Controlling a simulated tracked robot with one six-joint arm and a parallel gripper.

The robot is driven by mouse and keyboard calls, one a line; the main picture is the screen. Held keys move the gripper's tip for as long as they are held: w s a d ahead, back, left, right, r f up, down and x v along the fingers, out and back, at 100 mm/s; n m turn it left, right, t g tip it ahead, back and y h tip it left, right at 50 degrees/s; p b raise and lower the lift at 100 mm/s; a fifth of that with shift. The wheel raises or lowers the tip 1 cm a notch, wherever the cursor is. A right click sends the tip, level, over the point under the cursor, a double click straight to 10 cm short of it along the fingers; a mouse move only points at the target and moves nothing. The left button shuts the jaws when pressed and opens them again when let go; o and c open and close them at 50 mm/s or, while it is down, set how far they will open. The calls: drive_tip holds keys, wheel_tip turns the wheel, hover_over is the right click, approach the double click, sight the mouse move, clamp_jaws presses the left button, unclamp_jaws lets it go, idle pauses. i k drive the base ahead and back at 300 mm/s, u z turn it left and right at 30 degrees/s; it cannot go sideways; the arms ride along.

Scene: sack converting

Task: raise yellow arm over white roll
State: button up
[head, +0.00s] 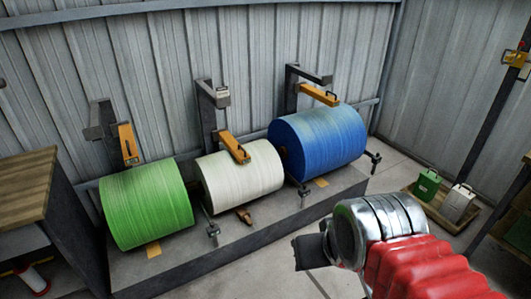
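The white roll (240,174) lies on its side between the green roll (145,204) and the blue roll (317,139). A yellow arm (233,147) comes from the grey post behind the white roll and slants down, with its front end over the roll's upper face. It carries a dark handle near its front end. I cannot tell whether it touches the roll. My gripper (309,251) is at the lower right, in front of the platform and apart from the rolls. Its fingers are dark and seen from behind, so their opening does not show.
Yellow arms also stand behind the green roll (128,144) and the blue roll (319,95). The rolls rest on a low grey platform (262,226) with small metal posts along its front. A wooden-topped bench (27,178) stands left. Green and white canisters sit on a pallet at right.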

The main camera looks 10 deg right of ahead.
sight(243, 157)
drive_tip(key=z, duration=0.65)
drive_tip(key=k, duration=0.9)
drive_tip(key=z, duration=0.35)
drive_tip(key=i, duration=1.1)
drive_tip(key=u, duration=0.65)
drive_tip(key=i, duration=0.75)
drive_tip(key=u, duration=0.85)
drive_tip(key=i, duration=0.55)
drive_tip(key=u, duration=0.75)
drive_tip(key=i, duration=0.6)
drive_tip(key=u, duration=0.45)
